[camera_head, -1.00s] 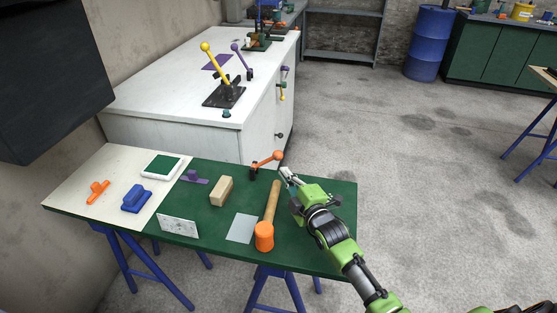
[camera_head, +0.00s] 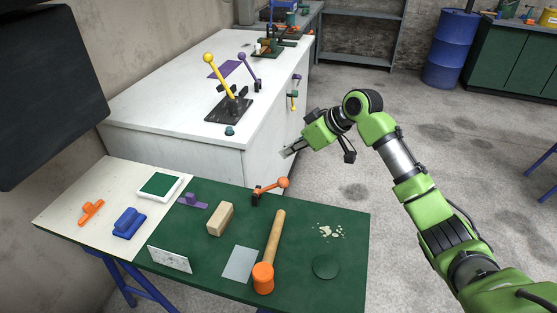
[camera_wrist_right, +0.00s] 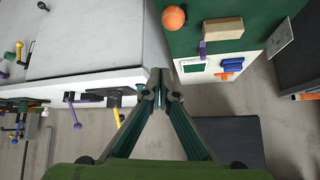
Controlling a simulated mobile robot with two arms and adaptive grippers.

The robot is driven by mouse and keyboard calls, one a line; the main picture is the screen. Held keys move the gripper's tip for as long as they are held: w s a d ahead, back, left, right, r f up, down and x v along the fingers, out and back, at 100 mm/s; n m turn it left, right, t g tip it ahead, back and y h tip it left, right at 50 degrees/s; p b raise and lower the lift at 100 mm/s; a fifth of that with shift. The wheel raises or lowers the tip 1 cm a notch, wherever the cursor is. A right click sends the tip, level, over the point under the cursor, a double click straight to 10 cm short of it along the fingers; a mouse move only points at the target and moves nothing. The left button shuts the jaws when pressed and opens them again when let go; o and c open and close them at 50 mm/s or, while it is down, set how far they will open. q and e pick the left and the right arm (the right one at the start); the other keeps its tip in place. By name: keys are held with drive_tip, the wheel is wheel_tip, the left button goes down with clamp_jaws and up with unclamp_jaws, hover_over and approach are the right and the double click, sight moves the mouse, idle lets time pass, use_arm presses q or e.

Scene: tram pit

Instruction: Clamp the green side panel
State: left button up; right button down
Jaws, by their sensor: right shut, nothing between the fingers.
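A green square with a white border (camera_head: 160,186) lies flat at the left of the table; I cannot tell whether it is the side panel. An orange-handled lever clamp (camera_head: 270,189) stands at the green table's back edge. My left gripper is not in view.
The green table (camera_head: 330,205) holds a wooden block (camera_head: 220,219), an orange mallet (camera_head: 263,277) and a grey sheet (camera_head: 239,263). A yellow lever (camera_head: 220,76) stands on the white cabinet (camera_head: 160,105). The floor (camera_head: 340,75) right of the cabinet is open.

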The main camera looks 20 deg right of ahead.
drive_tip(key=shift+w+a+f+g+p, duration=0.1)
drive_tip(key=shift+a+f+g+p, duration=0.3)
drive_tip(key=shift+a, duration=0.6)
hover_over(271, 188)
drive_tip(key=w, duration=0.3)
wheel_tip(271, 188, down, 5)
drive_tip(key=s+d+f+p, duration=0.1)
drive_tip(key=s+d+p, duration=0.1)
drive_tip(key=s, duration=0.1)
drive_tip(key=shift+d+f, duration=0.35)
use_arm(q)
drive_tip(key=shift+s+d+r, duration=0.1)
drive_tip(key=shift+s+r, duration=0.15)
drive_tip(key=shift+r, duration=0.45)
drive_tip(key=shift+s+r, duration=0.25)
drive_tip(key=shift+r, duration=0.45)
use_arm(e)
drive_tip(key=shift+f, duration=0.1)
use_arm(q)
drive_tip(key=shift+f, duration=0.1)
